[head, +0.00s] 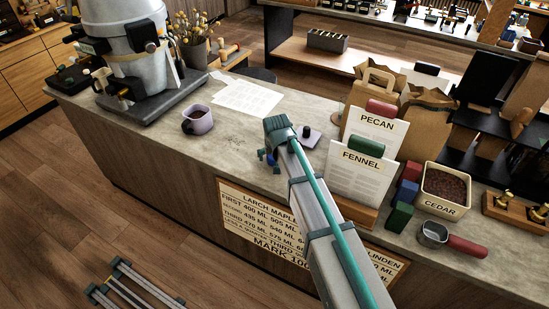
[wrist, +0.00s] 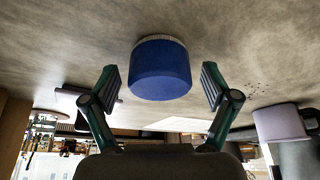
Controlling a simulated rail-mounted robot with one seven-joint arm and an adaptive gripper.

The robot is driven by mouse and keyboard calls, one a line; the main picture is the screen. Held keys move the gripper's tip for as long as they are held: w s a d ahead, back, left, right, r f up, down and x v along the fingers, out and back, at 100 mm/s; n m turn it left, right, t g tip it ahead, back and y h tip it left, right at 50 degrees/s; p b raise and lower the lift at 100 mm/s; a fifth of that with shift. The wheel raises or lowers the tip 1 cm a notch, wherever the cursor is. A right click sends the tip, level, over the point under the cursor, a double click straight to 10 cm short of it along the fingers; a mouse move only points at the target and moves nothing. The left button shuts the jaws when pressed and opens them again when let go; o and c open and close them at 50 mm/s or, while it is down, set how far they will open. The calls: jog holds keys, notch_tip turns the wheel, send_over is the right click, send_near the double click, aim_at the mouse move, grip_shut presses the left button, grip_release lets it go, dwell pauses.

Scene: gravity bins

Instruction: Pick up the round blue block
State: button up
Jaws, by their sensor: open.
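The round blue block (wrist: 160,72) is a short deep-blue cylinder with a pale ribbed rim, centred in the wrist view against the grey counter. My gripper (wrist: 160,76) is open, one finger on each side of the block in the picture, with a visible gap on both sides. I cannot tell whether the block is fully between the fingertips or just beyond them. In the head view my gripper (head: 272,158) is low over the counter, and my arm hides most of the spot.
A lilac mug (head: 198,120) stands to the left on the counter (head: 235,140). A flat lilac object (head: 308,138) lies just right of my gripper. Card stands marked PECAN (head: 374,135) and FENNEL (head: 358,175) are close on the right. Papers (head: 248,95) lie behind.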

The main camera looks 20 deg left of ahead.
grip_shut()
dwell(0.4)
jog(key=shift+r, duration=0.15)
jog(key=shift+r, duration=0.45)
notch_tip(320, 180, up, 2)
jog(key=shift+r+b, duration=0.1)
jog(key=shift+b, duration=0.45)
jog(key=s+d+r+b, duration=0.4)
jog(key=s+d+r, duration=0.3)
jog(key=s, duration=0.5)
notch_tip(320, 180, up, 3)
jog(key=shift+d+f+b, duration=0.2)
jog(key=shift+d+b, duration=0.05)
jog(key=shift+b, duration=0.05)
